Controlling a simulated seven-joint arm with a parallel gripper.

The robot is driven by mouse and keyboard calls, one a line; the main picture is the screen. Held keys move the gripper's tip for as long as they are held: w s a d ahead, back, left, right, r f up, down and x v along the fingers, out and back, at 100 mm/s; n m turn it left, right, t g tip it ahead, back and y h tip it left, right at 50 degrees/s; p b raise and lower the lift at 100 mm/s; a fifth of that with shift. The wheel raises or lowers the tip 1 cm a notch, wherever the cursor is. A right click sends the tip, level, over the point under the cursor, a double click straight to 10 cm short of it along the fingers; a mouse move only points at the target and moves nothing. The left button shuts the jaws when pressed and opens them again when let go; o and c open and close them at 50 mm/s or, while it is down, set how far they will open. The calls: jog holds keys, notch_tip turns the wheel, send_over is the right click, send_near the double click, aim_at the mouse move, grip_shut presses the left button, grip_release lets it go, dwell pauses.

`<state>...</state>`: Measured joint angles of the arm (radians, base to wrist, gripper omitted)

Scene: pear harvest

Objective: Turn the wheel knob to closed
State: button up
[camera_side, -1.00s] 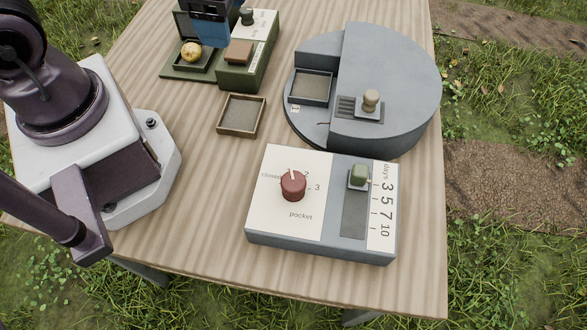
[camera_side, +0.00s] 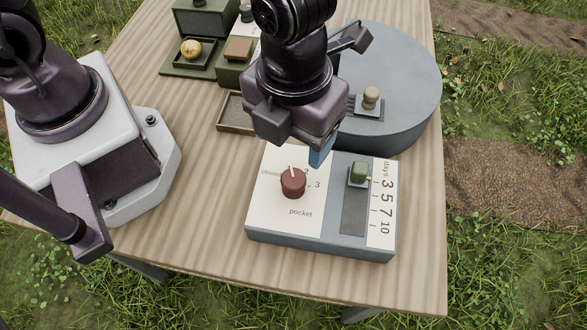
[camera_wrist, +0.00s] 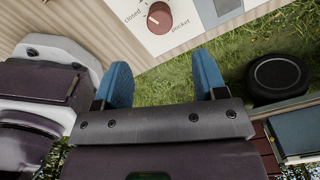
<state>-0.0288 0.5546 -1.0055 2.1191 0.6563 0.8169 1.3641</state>
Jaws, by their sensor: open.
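The red wheel knob (camera_side: 293,183) sits on the pale left panel of the grey control box (camera_side: 320,246). Its white pointer line points up in the side view, near the 1 and to the right of the word "closed". It also shows at the top of the wrist view (camera_wrist: 160,17). My gripper (camera_side: 320,157) is above the back edge of the control box, up and right of the knob and apart from it. In the wrist view its two blue fingers (camera_wrist: 163,80) are spread with nothing between them. My wrist partly hides the far side of the box.
A green slider (camera_side: 359,173) stands right of the knob by the days scale. The round grey drum (camera_side: 410,70) is behind the box. A small wooden tray (camera_side: 233,121) and a green station with a yellow pear (camera_side: 191,48) lie farther back. The table front is clear.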

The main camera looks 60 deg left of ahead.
aim_at(294, 178)
notch_tip(294, 178, down, 10)
jog(key=shift+r, duration=0.1)
jog(key=shift+c, duration=0.2)
jog(key=c, duration=0.9)
